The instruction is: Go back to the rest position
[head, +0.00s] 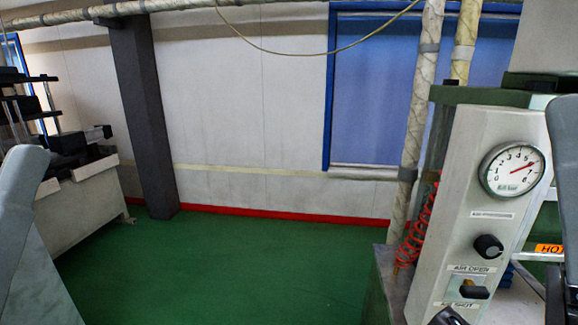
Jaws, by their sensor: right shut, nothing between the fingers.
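Grey parts of my arms show at the left and right edges. My left gripper is not in view.
The panel carries a pressure gauge (512,170), a black knob (488,247) and an "AIR OPEN" switch (471,289). A red coiled hose (418,225) hangs beside it. A grey machine (80,205) stands left, near a dark column (144,110). The green floor (220,265) between is clear.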

